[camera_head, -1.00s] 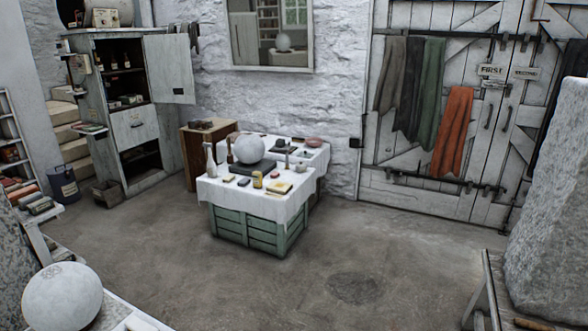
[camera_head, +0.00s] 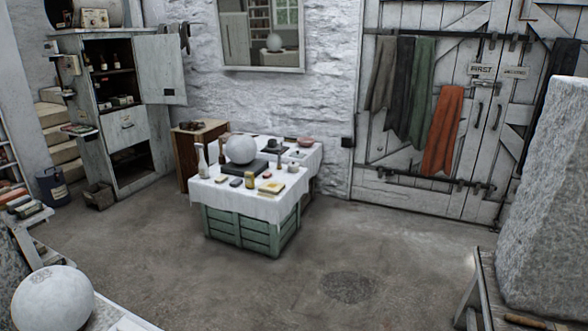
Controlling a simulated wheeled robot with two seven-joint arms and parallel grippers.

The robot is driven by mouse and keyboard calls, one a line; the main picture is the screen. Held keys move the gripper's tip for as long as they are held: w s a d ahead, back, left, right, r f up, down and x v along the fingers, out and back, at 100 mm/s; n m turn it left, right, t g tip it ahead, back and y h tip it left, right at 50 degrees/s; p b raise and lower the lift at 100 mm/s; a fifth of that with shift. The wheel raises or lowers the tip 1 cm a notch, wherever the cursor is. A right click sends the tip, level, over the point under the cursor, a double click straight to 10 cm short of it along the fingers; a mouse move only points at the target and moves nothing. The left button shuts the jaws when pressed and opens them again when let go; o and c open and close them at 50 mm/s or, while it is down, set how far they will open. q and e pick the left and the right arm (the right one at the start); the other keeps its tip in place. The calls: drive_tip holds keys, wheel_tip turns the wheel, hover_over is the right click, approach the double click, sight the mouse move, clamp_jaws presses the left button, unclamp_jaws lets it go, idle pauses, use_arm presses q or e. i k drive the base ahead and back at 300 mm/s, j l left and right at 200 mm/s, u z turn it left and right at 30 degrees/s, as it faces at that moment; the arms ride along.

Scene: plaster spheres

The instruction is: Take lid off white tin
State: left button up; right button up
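A cloth-covered table (camera_head: 237,204) stands mid-room with several small things on it. A small whitish round container (camera_head: 293,168) sits near its right side; it is too small to tell whether this is the white tin or whether it has a lid. A yellowish jar (camera_head: 249,180) stands near the front edge. A white plaster sphere (camera_head: 240,149) rests on a dark block (camera_head: 251,166), with a pale bottle (camera_head: 202,160) to its left. Neither of my grippers is in view.
The table's cloth hangs over a green crate (camera_head: 238,227). Open grey floor (camera_head: 200,285) lies in front. A large sphere (camera_head: 52,299) is at lower left, a rough stone block (camera_head: 545,200) at right. A cabinet (camera_head: 125,125) with an open door stands behind left.

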sight(296, 170)
drive_tip(key=i+z, duration=0.2)
drive_tip(key=i, duration=0.55)
drive_tip(key=i+z, duration=0.25)
drive_tip(key=i, duration=0.6)
drive_tip(key=i+j+z, duration=0.1)
drive_tip(key=i+z, duration=0.2)
drive_tip(key=i, duration=0.55)
drive_tip(key=i+l, duration=0.1)
drive_tip(key=i, duration=1.55)
drive_tip(key=i+u, duration=0.4)
drive_tip(key=i, duration=0.15)
drive_tip(key=i+l+u, duration=0.1)
drive_tip(key=i+u, duration=0.3)
drive_tip(key=i, duration=0.15)
drive_tip(key=i+l+u, duration=0.25)
drive_tip(key=i+u, duration=0.15)
drive_tip(key=i, duration=0.1)
